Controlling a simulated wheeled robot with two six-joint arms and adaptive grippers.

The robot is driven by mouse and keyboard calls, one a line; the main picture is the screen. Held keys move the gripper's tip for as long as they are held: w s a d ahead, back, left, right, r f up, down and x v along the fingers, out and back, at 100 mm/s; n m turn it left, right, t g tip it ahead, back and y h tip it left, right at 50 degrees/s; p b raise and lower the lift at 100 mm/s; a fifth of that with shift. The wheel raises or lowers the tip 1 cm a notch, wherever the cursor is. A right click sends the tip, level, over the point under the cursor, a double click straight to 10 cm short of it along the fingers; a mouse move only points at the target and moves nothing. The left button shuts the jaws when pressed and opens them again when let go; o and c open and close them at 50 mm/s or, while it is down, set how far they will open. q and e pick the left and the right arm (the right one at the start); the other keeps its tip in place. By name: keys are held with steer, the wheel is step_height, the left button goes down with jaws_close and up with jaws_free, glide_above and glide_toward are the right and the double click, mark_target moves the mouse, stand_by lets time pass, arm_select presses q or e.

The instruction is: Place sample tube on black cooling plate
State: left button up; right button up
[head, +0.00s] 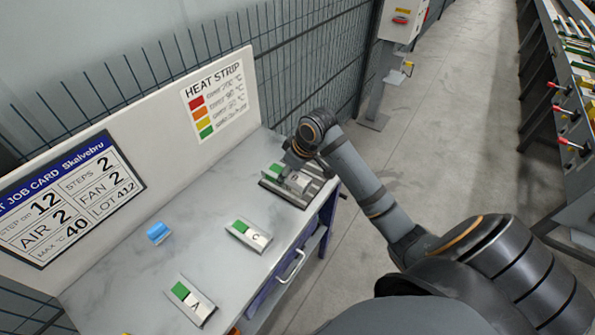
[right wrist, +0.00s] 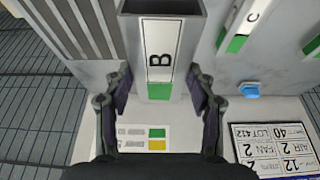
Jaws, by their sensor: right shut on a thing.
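A metal sample tube B (right wrist: 158,45), with a white label and a green end, lies between the fingers of my right gripper (right wrist: 159,82) in the right wrist view. The gripper is shut on it. In the head view, tube B (head: 299,180) is at the far right end of the table, at the dark ribbed cooling plate (head: 288,195). The plate's ribs (right wrist: 72,28) show to the left of the tube in the right wrist view. I cannot tell whether the tube touches the plate. My arm partly hides both in the head view. My left gripper is not in view.
Tubes C (head: 250,235) and A (head: 192,300) lie on the marbled table (head: 210,255). A small blue block (head: 158,232) lies near the back panel (head: 140,140), which bears a heat strip chart and a job card. A wire fence (head: 310,50) stands behind.

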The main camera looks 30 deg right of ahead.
steer(key=w+d+f+p, duration=0.1)
steer(key=w+d+f, duration=0.2)
steer(key=f, duration=0.1)
steer(key=w+d+f+p, duration=0.1)
steer(key=w+d+f, duration=0.3)
steer(key=shift+w+d+f, duration=0.1)
steer(key=shift+w+d, duration=0.2)
steer(key=shift+d+f+p, duration=0.1)
steer(key=shift+f+p, duration=0.2)
steer(key=shift+f, duration=0.1)
step_height(320, 180, down, 2)
steer(key=shift+f+p, duration=0.15)
steer(key=shift+p, duration=0.3)
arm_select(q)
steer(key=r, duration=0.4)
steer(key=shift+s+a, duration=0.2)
arm_select(e)
steer(key=shift+f, duration=0.2)
steer(key=shift+f, duration=0.1)
steer(key=o, duration=1.3)
